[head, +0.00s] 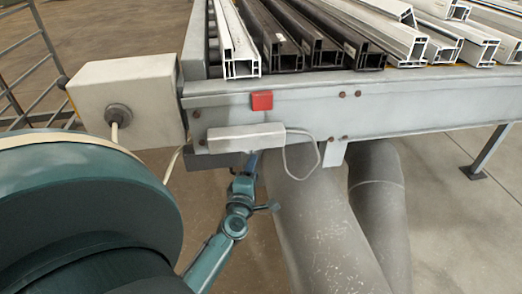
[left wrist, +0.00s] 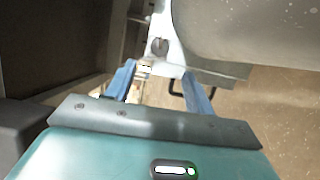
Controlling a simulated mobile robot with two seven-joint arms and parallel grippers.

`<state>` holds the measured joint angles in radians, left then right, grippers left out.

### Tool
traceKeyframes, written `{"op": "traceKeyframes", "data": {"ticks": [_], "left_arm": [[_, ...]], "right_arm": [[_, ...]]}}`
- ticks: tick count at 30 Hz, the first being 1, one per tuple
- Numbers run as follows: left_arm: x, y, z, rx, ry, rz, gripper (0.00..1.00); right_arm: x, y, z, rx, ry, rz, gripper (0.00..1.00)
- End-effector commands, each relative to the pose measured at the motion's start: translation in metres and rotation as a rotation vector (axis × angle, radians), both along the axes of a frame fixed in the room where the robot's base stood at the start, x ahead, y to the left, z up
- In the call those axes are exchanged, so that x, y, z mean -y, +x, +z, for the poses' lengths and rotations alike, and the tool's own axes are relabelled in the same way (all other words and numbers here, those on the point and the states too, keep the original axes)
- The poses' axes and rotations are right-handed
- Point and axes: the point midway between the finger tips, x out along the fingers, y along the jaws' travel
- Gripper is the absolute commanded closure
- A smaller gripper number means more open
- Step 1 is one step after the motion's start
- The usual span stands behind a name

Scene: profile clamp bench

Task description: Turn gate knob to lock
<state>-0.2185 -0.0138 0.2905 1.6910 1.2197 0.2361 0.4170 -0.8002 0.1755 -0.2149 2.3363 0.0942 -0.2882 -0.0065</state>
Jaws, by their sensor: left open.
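My left gripper (left wrist: 160,72) is open in the left wrist view, its two blue fingers apart with nothing held between them. A small round grey part (left wrist: 158,46), which may be the gate knob, sits on a pale plate just beyond the fingertips, apart from them. A dark bent bar (left wrist: 178,93) shows by the right finger; I cannot tell whether they touch. In the head view, the blue end of my left gripper (head: 251,163) reaches up under the bench's front edge, partly hidden. No knob can be made out there. My right gripper is not in view.
The grey bench (head: 425,100) carries several white and dark profiles (head: 310,45). A red square (head: 262,101) and a pale box (head: 245,137) with a looping cable are on its front. A grey box (head: 125,95) stands left; large grey pipes (head: 320,220) run below.

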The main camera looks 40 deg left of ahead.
Motion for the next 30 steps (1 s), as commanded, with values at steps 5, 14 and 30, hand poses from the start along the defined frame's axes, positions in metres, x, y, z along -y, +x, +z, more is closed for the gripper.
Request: {"op": "traceKeyframes", "data": {"ticks": [5,14,30], "left_arm": [[-0.019,0.037,0.001,0.002,0.003,-0.002,0.47],[-0.042,0.079,-0.001,-0.002,0.005,-0.005,0.47],[-0.048,0.088,0.0,-0.003,0.005,-0.005,0.54]], "right_arm": [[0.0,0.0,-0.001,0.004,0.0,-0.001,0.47],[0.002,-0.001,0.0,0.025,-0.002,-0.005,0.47],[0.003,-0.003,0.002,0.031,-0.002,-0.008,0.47]]}}
